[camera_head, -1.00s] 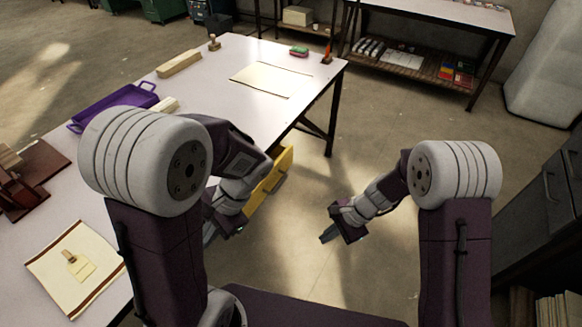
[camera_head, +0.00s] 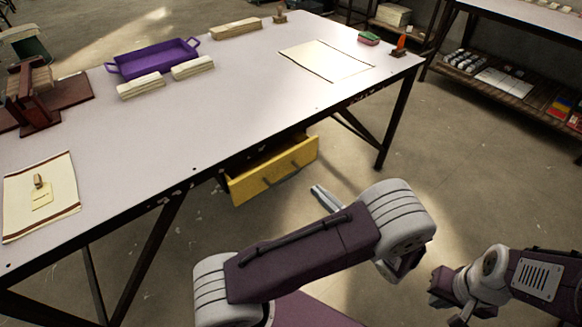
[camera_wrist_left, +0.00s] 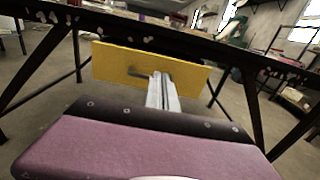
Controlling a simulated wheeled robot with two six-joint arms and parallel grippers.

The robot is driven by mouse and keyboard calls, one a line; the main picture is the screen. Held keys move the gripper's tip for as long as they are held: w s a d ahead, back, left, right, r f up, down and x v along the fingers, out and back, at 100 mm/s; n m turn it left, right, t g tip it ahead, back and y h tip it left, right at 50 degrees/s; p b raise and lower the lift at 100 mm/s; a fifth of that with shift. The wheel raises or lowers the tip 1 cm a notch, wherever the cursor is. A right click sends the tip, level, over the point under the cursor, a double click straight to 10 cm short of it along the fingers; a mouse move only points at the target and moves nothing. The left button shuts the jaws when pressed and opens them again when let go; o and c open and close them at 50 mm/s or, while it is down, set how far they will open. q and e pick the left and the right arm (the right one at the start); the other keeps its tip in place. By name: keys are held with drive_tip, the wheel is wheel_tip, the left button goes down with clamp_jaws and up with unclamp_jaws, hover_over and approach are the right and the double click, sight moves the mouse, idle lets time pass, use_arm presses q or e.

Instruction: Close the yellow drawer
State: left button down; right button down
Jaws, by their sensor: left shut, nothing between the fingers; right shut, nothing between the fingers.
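The yellow drawer (camera_head: 274,172) is under the near long side of the white table and stands open, with a dark gap between its front panel and the tabletop. Its front has a dark handle. In the left wrist view the yellow front (camera_wrist_left: 110,64) spans the middle. My left gripper (camera_head: 322,195) is shut and empty, its fingers just right of the drawer front. In the left wrist view its fingers (camera_wrist_left: 163,92) overlap the panel near the handle; I cannot tell whether they touch. My right gripper (camera_head: 457,317) is shut and empty at the bottom right, partly cut off.
The white table (camera_head: 215,120) has dark metal legs (camera_head: 398,110) beside the drawer. A purple tray (camera_head: 152,58), wooden blocks and cloths lie on top. A shelf unit (camera_head: 500,85) stands at the back right. The floor right of the drawer is clear.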

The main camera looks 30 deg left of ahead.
sight(282, 158)
use_arm(q)
drive_tip(key=b+x, duration=0.4)
drive_tip(key=x, duration=0.9)
drive_tip(key=shift+a+f+b, duration=0.1)
drive_tip(key=shift+a+b, duration=0.1)
drive_tip(key=shift+b, duration=0.2)
drive_tip(key=shift+w+a, duration=0.1)
drive_tip(key=shift+a, duration=0.15)
drive_tip(key=shift+r+p+x, duration=0.15)
drive_tip(key=shift+p+x, duration=0.25)
drive_tip(key=shift+x, duration=0.2)
drive_tip(key=shift+r+p+x, duration=0.15)
drive_tip(key=shift+p+x, duration=0.2)
drive_tip(key=shift+x, duration=0.25)
drive_tip(key=shift+a+f, duration=0.15)
drive_tip(key=shift+f, duration=0.05)
